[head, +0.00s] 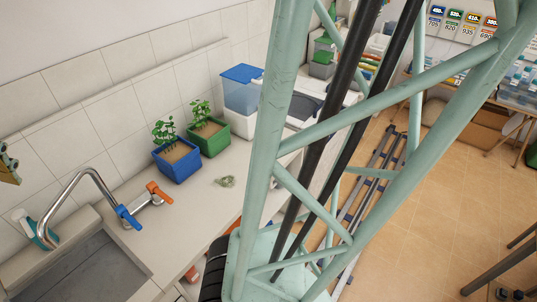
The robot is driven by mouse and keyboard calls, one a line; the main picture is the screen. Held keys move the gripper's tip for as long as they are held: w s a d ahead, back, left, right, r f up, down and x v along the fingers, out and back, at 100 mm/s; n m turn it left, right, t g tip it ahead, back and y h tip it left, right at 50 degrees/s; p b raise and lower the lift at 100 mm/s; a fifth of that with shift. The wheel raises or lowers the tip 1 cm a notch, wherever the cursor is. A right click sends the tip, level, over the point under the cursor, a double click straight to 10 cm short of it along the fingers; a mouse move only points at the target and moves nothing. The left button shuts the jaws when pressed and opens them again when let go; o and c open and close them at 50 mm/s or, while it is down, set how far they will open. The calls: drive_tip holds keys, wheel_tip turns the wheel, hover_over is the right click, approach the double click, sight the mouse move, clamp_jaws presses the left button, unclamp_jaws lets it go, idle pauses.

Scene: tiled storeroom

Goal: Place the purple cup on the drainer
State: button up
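No purple cup shows in the head view. No drainer that I can make out shows either; part of the counter is hidden behind my pale green lattice column. A grey sink (84,272) is at the lower left, cut off by the picture edge. A curved metal tap (90,172) stands at it, with a blue handle (128,217) and an orange handle (159,192). My gripper is not in view.
A blue planter (177,163) and a green planter (209,140) stand on the counter (215,200) by the wall. A blue-lidded container (241,92) is behind them. Rails (372,190) run along the tiled floor. Cardboard boxes (470,125) sit under a right-hand table.

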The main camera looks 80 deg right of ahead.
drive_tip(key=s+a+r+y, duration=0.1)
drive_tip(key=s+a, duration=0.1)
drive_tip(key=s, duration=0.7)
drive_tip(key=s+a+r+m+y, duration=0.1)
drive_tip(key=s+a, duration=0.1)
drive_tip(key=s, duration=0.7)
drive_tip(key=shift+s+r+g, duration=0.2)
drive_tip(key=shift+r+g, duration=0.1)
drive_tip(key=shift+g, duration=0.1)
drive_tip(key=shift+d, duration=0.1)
